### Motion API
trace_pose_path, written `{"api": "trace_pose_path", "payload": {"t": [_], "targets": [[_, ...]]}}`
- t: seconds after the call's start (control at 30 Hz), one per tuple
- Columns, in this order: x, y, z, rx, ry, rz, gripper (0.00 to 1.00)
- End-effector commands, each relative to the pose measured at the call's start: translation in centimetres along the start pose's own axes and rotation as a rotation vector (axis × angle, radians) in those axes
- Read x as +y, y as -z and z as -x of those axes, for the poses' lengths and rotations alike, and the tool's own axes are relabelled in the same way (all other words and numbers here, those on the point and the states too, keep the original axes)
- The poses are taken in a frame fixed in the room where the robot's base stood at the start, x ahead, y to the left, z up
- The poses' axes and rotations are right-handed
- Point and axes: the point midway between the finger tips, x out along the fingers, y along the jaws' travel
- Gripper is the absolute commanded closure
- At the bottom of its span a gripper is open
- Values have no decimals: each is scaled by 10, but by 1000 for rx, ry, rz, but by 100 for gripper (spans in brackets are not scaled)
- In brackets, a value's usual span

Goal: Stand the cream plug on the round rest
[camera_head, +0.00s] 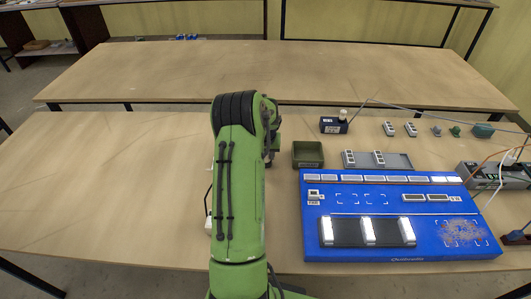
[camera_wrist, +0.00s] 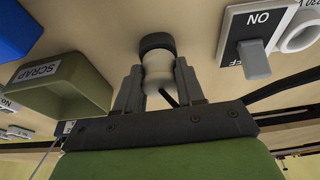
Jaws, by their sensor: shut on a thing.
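In the wrist view my gripper (camera_wrist: 158,84) is shut on the cream plug (camera_wrist: 158,66), one finger on each side of it. A dark round piece (camera_wrist: 157,42) sits at the plug's far end. I cannot tell whether it is part of the plug or a separate thing beneath it. A white ring (camera_wrist: 302,28) lies at the right edge of the wrist view, apart from the plug; I cannot tell if it is the round rest. In the head view my arm hides the gripper and plug.
A white ON/OFF switch box (camera_wrist: 256,38) is right of my gripper, and an olive SCRAP bin (camera_wrist: 62,84) left; the bin also shows in the head view (camera_head: 308,163). A blue board (camera_head: 400,208) fills the table's right. The table's left (camera_head: 100,190) is clear.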

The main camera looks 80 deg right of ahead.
Motion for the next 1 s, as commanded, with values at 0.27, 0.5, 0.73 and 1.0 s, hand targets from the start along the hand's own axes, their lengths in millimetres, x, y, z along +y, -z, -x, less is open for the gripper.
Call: {"api": "trace_pose_path", "payload": {"t": [0.27,0.5,0.73,1.0], "targets": [[0,0,0,0,0,0,32],[0,0,1,0,0,0,32],[0,1,24,1,0,0,32],[0,1,49,1,0,1,32]]}}
